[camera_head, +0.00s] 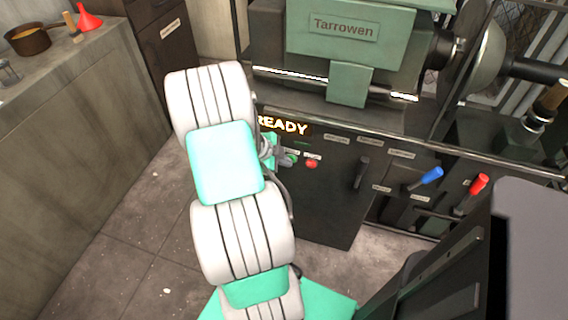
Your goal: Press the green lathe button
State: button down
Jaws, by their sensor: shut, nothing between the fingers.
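The lathe's dark front panel (335,203) faces me below the green headstock marked Tarrowen. The green button (292,159) shows as a small green patch on the panel, just left of a red button (312,163). My gripper (281,156) is shut and empty, mostly hidden behind my white and teal arm. Its tip is at the panel, right beside the green button. I cannot tell whether it touches the button. A lit READY display (283,126) sits just above.
A blue-handled lever (431,175) and a red-handled lever (478,184) stick out at the right. A black handle (361,172) is on the panel. A counter at the left holds a pan (28,40) and a red funnel (88,19). Floor between is clear.

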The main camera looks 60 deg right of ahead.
jog(key=shift+w+d+r+b, duration=0.1)
jog(key=shift+d+r+b, duration=0.05)
jog(key=shift+d+b, duration=0.3)
jog(key=shift+w+d+r+b, duration=0.1)
jog(key=shift+d+b, duration=0.25)
jog(key=shift+d, duration=0.15)
jog(key=shift+a, duration=0.1)
jog(key=w+a+r+p, duration=0.1)
jog(key=w+a+r, duration=0.1)
jog(key=a+r, duration=0.5)
jog(key=a, duration=0.3)
jog(key=shift+r, duration=0.25)
